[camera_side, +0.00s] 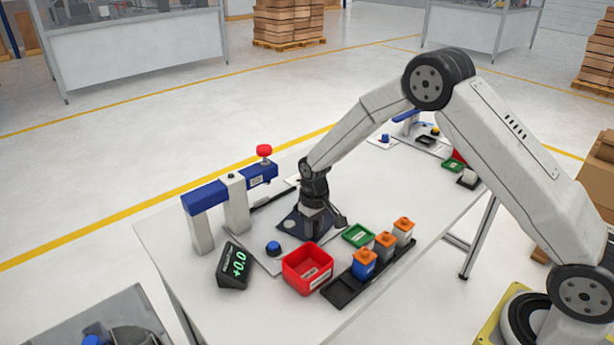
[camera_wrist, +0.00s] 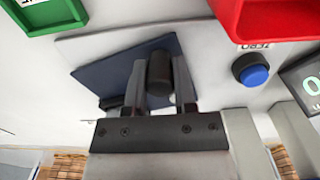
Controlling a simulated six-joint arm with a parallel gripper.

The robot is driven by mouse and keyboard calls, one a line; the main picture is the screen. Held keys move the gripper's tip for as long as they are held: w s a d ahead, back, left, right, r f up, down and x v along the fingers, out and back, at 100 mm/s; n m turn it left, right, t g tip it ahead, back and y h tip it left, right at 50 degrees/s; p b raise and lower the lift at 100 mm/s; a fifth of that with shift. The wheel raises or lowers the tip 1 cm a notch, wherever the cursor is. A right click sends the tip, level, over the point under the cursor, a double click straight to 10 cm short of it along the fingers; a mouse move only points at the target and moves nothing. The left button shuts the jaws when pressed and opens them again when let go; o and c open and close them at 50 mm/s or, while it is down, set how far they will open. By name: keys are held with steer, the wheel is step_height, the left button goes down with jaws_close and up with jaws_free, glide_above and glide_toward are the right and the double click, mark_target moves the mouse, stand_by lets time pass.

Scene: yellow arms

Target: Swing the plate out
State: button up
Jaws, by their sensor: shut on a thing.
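The dark blue plate (camera_side: 292,229) lies low over the pale base of the device on the white table; it also shows in the wrist view (camera_wrist: 98,77). A black upright knob (camera_wrist: 159,72) stands on the plate in the wrist view. My gripper (camera_wrist: 158,85) points down with one finger on each side of the knob and is shut on it. In the side view my gripper (camera_side: 320,222) hides the knob and part of the plate.
A blue beam on pale posts (camera_side: 205,197) with a red knob (camera_side: 264,151) stands behind left. A red bin (camera_side: 307,268), blue button (camera_side: 273,248), display (camera_side: 234,266) reading +0.0, green tray (camera_side: 358,235) and black rack (camera_side: 343,291) with orange-topped containers (camera_side: 385,245) are close by.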

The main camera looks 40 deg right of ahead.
steer(key=shift+w+a+r, duration=0.1)
steer(key=shift+a, duration=0.85)
steer(key=shift+o, duration=0.2)
steer(key=shift+a, duration=0.25)
steer(key=shift+o, duration=0.4)
steer(key=shift+s+a, duration=0.1)
steer(key=shift+s, duration=0.1)
steer(key=o, duration=0.5)
steer(key=shift+o, duration=0.2)
steer(key=shift+r, duration=0.4)
step_height(320, 180, up, 7)
steer(key=shift+f, duration=0.2)
